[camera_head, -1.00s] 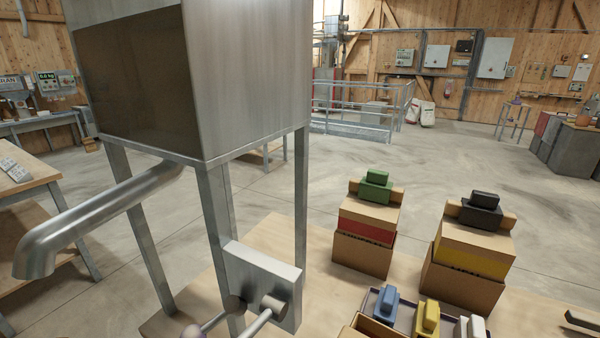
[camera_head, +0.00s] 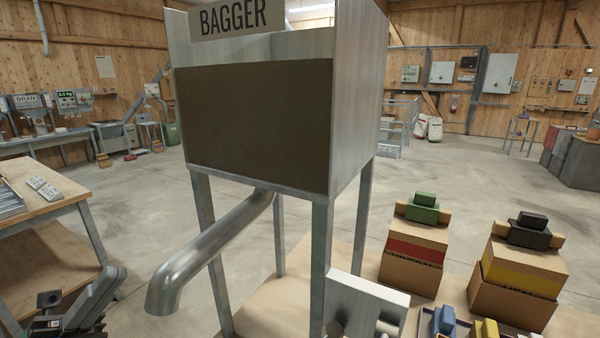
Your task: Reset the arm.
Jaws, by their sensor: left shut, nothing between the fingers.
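My left gripper (camera_head: 72,322) and its dark wrist show at the bottom left corner. The gripper is shut with nothing held. It is over open floor beside the wooden workbench (camera_head: 45,182), apart from the bagger. The lower part of my arm is cut off by the picture edge. My right gripper is out of view.
The metal bagger (camera_head: 255,125) stands mid-view on legs, its spout (camera_head: 205,255) bending down to the left. A grey box (camera_head: 365,302) is at its front leg. Boxes with a green block (camera_head: 423,208) and black block (camera_head: 530,230) stand right. Floor left of the bagger is clear.

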